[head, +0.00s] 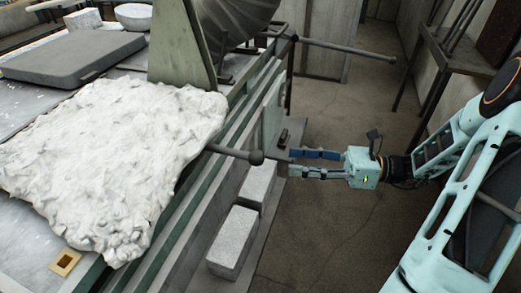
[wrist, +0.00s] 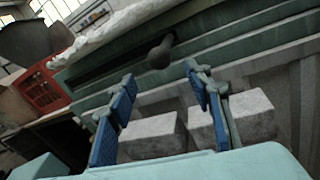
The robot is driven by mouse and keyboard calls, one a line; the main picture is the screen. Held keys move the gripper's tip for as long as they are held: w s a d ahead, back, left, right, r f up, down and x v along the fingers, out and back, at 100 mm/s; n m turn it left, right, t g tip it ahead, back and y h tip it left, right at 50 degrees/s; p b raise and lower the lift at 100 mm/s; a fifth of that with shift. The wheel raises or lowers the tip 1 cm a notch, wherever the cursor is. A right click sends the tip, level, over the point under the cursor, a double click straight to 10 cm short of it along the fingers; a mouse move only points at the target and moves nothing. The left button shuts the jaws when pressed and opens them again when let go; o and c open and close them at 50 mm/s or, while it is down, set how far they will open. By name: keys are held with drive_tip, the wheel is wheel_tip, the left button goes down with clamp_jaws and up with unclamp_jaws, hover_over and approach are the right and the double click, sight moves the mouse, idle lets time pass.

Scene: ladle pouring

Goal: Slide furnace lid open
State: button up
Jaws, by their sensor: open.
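A white, lumpy slab (head: 110,160), which looks like the furnace lid, lies on the green-framed bench. A dark rod with a ball end (head: 255,157) sticks out from under its right edge. My gripper (head: 292,162) is open and empty to the right of the ball, its fingers pointing at it. In the wrist view the ball (wrist: 158,58) shows just beyond the gap between the blue-padded fingertips (wrist: 160,75). The ball and fingers look apart. Where the rod joins the slab is hidden.
Pale blocks (head: 232,242) stand on a ledge below the rod. A second ball-ended rod (head: 345,47) sticks out farther back. A green upright plate (head: 180,45) stands behind the slab. A dark table (head: 455,55) is at the right. The floor between is clear.

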sight(257, 158)
drive_tip(key=a, duration=0.3)
drive_tip(key=w+a, duration=0.1)
drive_tip(key=a, duration=0.3)
drive_tip(key=a+p, duration=0.1)
drive_tip(key=a, duration=0.2)
drive_tip(key=shift+w+a, duration=0.2)
clamp_jaws()
